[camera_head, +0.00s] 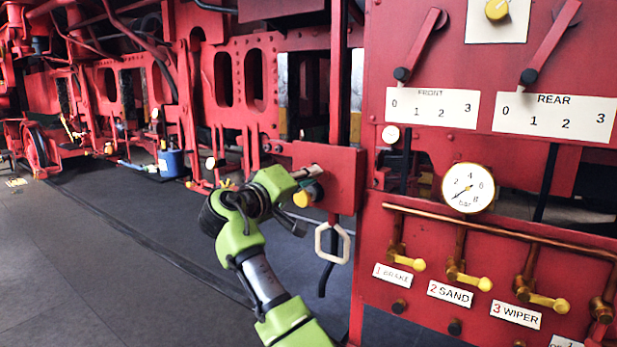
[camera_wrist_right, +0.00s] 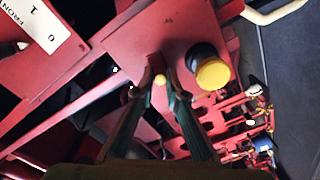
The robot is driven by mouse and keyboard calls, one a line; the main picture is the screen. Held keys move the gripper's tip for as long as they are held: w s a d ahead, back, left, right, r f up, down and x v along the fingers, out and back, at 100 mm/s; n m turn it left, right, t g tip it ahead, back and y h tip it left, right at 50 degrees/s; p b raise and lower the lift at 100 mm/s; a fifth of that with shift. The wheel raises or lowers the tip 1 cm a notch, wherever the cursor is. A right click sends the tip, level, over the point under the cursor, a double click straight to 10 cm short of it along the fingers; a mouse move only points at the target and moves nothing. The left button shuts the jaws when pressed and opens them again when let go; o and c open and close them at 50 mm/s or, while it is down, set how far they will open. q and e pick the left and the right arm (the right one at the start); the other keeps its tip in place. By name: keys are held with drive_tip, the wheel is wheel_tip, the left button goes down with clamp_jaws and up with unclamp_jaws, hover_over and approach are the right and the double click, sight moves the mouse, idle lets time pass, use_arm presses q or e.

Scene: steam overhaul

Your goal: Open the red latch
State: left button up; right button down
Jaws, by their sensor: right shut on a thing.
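My right gripper (camera_head: 300,180) comes in from below in the head view and reaches the front of a red plate (camera_head: 345,178). In the right wrist view its two fingers (camera_wrist_right: 160,72) converge against the same red plate (camera_wrist_right: 140,38). They are shut on a small part there, which I take to be the red latch. The fingers hide most of it, so its angle cannot be told. A pale tip (camera_wrist_right: 160,80) shows between the fingers. A yellow knob with a dark collar (camera_wrist_right: 213,73) sits close beside them, and it also shows in the head view (camera_head: 302,199). My left gripper is out of view.
A white loop handle (camera_head: 332,243) hangs below the plate. To the right stands a red panel (camera_head: 440,235) with FRONT and REAR levers, a gauge (camera_head: 468,188) and yellow-handled valves (camera_head: 408,262). Open dark floor (camera_head: 130,260) lies to the left.

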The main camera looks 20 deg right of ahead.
drive_tip(key=shift+r, duration=0.25)
drive_tip(key=c, duration=2.2)
unclamp_jaws()
drive_tip(key=shift+o, duration=0.8)
drive_tip(key=shift+d+f, duration=0.2)
drive_tip(key=shift+f, duration=0.05)
drive_tip(key=v, duration=0.7)
drive_tip(key=shift+a, duration=0.2)
